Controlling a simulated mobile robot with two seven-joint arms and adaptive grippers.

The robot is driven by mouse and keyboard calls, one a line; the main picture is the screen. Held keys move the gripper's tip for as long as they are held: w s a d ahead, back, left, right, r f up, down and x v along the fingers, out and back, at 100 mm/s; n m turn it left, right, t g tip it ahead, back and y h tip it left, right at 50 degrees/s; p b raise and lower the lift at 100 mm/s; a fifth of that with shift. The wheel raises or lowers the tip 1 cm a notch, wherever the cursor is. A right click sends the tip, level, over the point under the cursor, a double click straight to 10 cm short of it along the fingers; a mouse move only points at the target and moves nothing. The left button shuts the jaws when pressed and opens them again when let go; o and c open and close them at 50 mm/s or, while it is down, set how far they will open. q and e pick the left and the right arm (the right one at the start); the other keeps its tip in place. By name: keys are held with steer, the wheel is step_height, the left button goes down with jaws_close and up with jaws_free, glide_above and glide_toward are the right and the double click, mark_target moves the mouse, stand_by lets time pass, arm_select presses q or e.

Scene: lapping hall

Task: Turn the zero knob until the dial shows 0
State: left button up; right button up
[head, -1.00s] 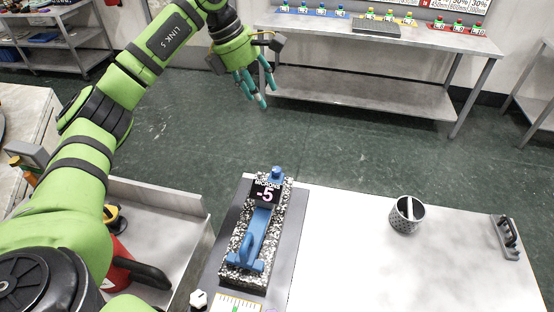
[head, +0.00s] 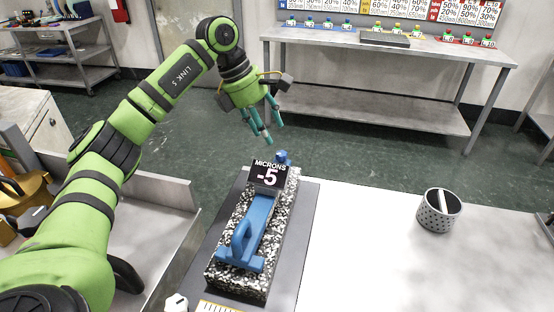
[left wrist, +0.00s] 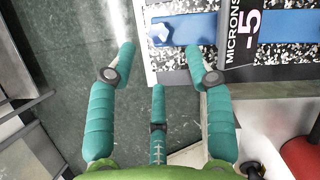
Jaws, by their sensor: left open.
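The blue zero knob (head: 282,157) sits at the far end of a speckled granite gauge block (head: 222,277), behind the dial. The dial (head: 269,174) is a black display marked MICRONS that reads -5. A blue handled bar (head: 256,228) lies along the block. My left gripper (head: 261,132) is open and empty, just above and behind the knob, apart from it. In the left wrist view the knob (left wrist: 161,34) appears between and beyond the spread teal fingertips (left wrist: 160,62), and the dial (left wrist: 240,38) is to the right. My right gripper is not in view.
The block stands on a dark mat (head: 294,248) on a white table (head: 370,255). A perforated metal cup (head: 439,211) stands to the right, with clear table between. A bench (head: 385,100) with small coloured items is at the back.

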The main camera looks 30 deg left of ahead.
mark_target(279, 153)
arm_select(q)
steer(key=p+x, duration=0.1)
steer(key=x, duration=0.6)
jaws_close()
